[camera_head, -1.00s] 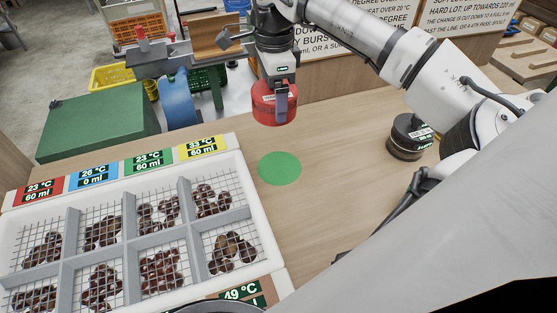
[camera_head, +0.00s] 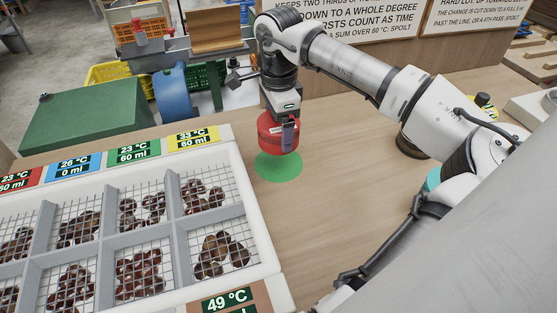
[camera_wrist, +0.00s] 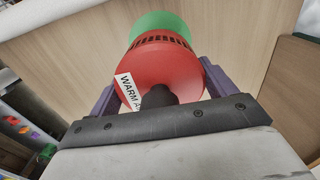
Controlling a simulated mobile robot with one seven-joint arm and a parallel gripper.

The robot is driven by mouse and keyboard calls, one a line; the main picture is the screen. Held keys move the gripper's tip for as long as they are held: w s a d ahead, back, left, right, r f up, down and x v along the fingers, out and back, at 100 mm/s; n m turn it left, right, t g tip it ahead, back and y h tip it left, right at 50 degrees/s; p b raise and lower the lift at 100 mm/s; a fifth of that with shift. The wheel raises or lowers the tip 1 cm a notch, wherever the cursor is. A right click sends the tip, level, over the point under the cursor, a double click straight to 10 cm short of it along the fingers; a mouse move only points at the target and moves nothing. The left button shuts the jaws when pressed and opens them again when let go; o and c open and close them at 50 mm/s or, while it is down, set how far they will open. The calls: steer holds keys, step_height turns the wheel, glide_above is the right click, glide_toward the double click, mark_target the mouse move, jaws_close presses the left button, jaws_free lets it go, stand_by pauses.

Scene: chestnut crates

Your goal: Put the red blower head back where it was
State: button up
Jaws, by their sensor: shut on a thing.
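The red blower head (camera_head: 270,134) is held in my gripper (camera_head: 287,137) over the far part of the green disc (camera_head: 279,167) on the wooden table. In the wrist view the red blower head (camera_wrist: 160,72) sits between the two purple fingers of my gripper (camera_wrist: 157,90), with part of a "WARM A..." label showing. The green disc (camera_wrist: 160,22) shows beyond it. I cannot tell whether the head touches the disc or hangs just above it.
A white tray (camera_head: 262,240) of gridded compartments with chestnuts fills the left front. A dark round head (camera_head: 410,147) stands at the right, partly behind my arm. A green box (camera_head: 90,115) and machinery stand beyond the table. The table right of the disc is bare.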

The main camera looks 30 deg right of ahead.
step_height(320, 180, down, 7)
steer(key=b, duration=0.3)
steer(key=shift+f+b, duration=0.2)
steer(key=shift+b, duration=0.1)
steer(key=o, duration=1.3)
steer(key=shift+r, duration=0.1)
step_height(320, 180, up, 12)
steer(key=shift+r, duration=0.15)
